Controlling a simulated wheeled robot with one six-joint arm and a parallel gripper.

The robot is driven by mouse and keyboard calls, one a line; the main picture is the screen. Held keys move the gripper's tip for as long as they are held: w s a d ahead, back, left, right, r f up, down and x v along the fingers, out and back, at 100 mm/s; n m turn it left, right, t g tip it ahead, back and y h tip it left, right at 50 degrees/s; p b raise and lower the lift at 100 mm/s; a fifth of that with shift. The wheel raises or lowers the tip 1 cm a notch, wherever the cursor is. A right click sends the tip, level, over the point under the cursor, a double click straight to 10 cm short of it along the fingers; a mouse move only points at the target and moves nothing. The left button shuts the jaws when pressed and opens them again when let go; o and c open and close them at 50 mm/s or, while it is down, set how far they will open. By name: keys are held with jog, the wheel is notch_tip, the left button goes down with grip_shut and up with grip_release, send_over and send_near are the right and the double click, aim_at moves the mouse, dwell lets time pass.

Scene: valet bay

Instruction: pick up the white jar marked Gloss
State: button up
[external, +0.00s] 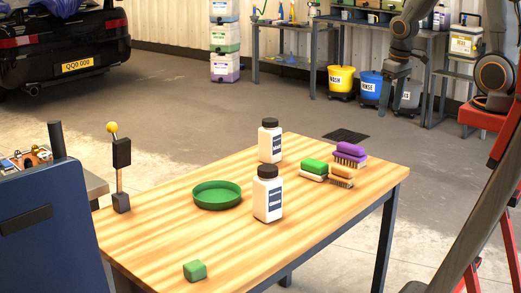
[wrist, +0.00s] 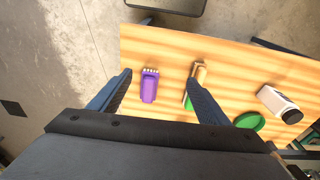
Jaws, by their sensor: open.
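Two white jars with black lids and dark label patches stand upright on the wooden table: a rear jar (external: 270,146) and a nearer jar (external: 268,200). Their label text is too small to read, so I cannot tell which is Gloss. In the wrist view one white jar (wrist: 272,100) shows at the right, outside my fingers. My gripper (wrist: 163,70) is open and empty, above the table, with a purple brush (wrist: 150,88) showing between its fingers. The right finger partly covers a wooden brush (wrist: 201,72). The jar is apart from both fingers.
Purple, green and wooden brushes (external: 341,175) lie right of the jars. A green round dish (external: 217,195) is left of them, with a green block (external: 195,271) at the front. A dark post with a yellow ball (external: 121,160) stands at the left edge. The table's front right is clear.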

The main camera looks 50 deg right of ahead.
jog(key=w+a+f+n+b, duration=0.1)
jog(key=w+a+n, duration=0.2)
jog(key=w+a, duration=0.25)
jog(key=n+y+b, duration=0.4)
jog(key=n, duration=0.9)
send_near(263, 184)
jog(key=shift+g, duration=0.4)
jog(key=f, duration=0.1)
jog(key=w+d+f, duration=0.1)
jog(key=w+f, duration=0.1)
jog(key=shift+w+d+f, duration=0.15)
jog(key=shift+d+f, duration=0.05)
jog(key=shift+d, duration=0.2)
jog(key=shift+a+f+y+p, duration=0.15)
jog(key=shift+a+y+p, duration=0.15)
jog(key=shift+a, duration=0.05)
jog(key=shift+p+x, duration=1.25)
jog(key=shift+x, duration=2.45)
jog(key=shift+d, duration=0.15)
jog(key=shift+c, duration=0.2)
jog(key=c, duration=1.5)
